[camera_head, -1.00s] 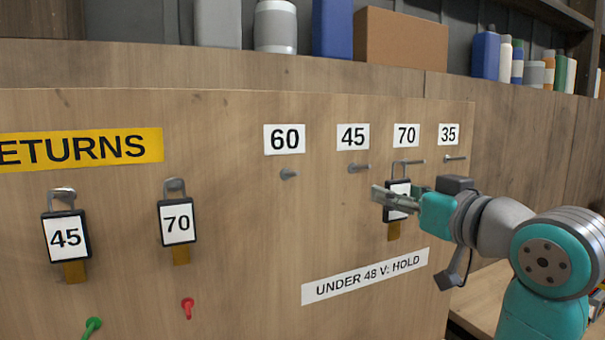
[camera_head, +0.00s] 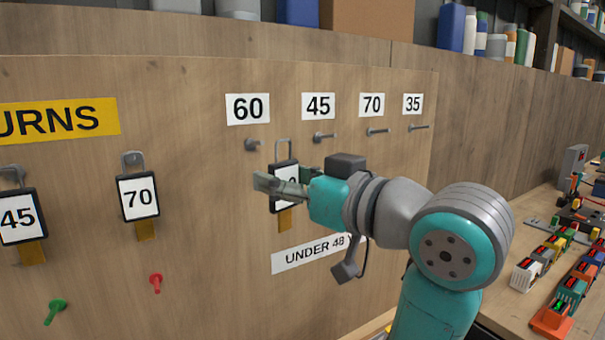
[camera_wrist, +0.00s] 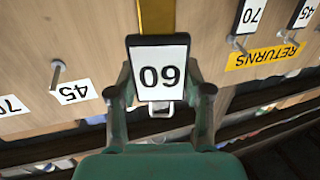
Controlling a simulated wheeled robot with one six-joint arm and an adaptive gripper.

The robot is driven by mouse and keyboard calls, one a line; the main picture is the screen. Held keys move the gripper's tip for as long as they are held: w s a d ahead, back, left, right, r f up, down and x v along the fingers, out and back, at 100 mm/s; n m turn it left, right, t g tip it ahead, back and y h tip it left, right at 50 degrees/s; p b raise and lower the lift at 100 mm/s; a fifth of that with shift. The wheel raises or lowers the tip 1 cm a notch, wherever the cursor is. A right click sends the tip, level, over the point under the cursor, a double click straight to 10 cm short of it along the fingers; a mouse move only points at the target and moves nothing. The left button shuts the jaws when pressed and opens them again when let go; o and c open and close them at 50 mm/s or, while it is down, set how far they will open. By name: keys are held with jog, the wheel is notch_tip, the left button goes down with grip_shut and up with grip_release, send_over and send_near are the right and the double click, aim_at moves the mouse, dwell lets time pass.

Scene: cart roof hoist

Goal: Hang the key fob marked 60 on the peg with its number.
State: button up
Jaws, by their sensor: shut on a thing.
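The key fob marked 60 (camera_wrist: 162,73) is a black-framed white tag with a wire loop and a brass-coloured tab. It appears upside down in the wrist view, between the two fingers of my gripper (camera_wrist: 160,97). In the head view my gripper (camera_head: 276,188) is shut on the fob (camera_head: 286,173), partly covering its number. The fob hangs upright, its loop between the 60 peg (camera_head: 252,145) and the 45 peg (camera_head: 323,137), nearer the 60 peg. The 60 peg is bare, under its white 60 label (camera_head: 247,109). Whether the loop touches anything cannot be told.
The 70 peg (camera_head: 378,131) and 35 peg (camera_head: 418,127) are bare. Fobs 45 (camera_head: 18,217) and 70 (camera_head: 138,197) hang at left beneath the yellow returns sign (camera_head: 60,119). A bench with coloured blocks (camera_head: 566,300) lies at right.

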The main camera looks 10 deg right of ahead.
aim_at(247, 167)
jog(key=shift+w+a+f, duration=0.1)
jog(key=shift+w+a, duration=0.35)
jog(key=shift+w, duration=0.9)
jog(key=shift+w+a+f, duration=0.15)
jog(key=shift+w+a, duration=0.25)
jog(key=shift+w, duration=0.9)
jog(key=shift+w+a+f, duration=0.1)
jog(key=shift+w+a, duration=0.35)
jog(key=shift+w, duration=0.9)
jog(key=shift+w+a+f, duration=0.15)
jog(key=shift+w, duration=0.35)
jog(key=o, duration=1.4)
jog(key=shift+w+a, duration=0.1)
jog(key=shift+w, duration=0.05)
